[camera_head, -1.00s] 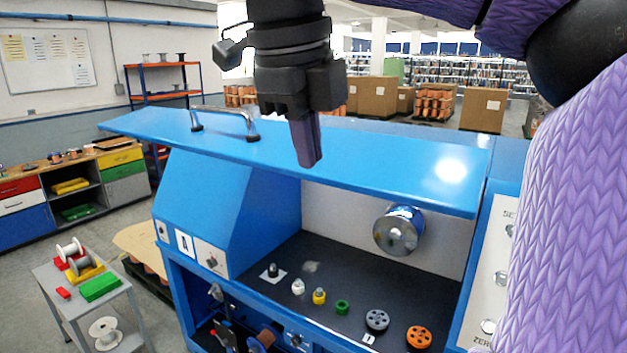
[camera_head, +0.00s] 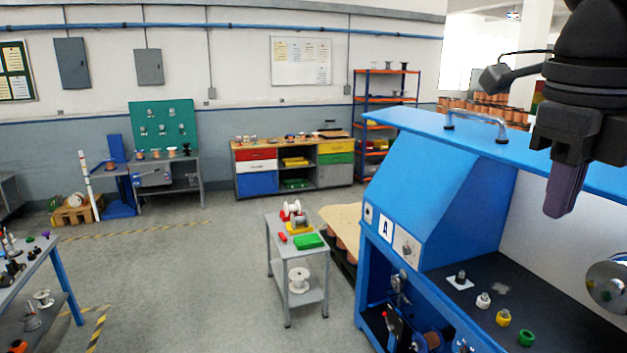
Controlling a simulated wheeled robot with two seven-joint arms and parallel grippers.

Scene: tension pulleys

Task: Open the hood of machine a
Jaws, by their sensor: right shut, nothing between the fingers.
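My right gripper (camera_head: 562,205) hangs in front of the hood at the upper right, pointing down. Its fingers are shut and empty, clear of the handle. My left gripper is not in view.
A grey cart (camera_head: 290,255) with spools and a green block (camera_head: 308,240) stands left of the machine. Several small pulleys, including a green one (camera_head: 526,338), sit on the bed. A table (camera_head: 40,280) stands at the left edge.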

